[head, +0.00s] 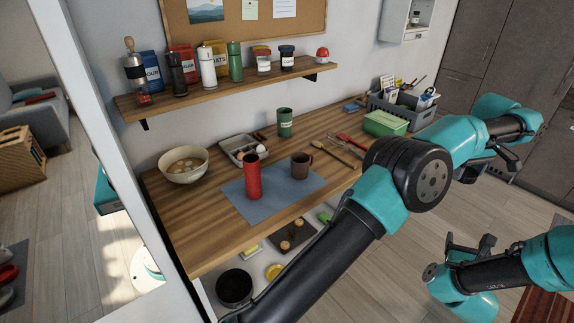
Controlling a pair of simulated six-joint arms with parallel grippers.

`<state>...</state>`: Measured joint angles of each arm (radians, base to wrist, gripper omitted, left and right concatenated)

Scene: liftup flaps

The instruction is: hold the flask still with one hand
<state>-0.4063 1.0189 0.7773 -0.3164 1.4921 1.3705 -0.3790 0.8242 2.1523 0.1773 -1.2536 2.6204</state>
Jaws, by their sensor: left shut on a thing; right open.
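My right gripper (441,256) is lower right, open and empty above the floor, away from the counter.
A brown mug (301,166) shares the mat. A bowl (184,165), a tray (238,145), a green cup (285,122), and a green box (385,124) stand on the counter (205,240). A wall shelf (215,90) holds several jars and bottles. My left arm covers the counter's right front.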

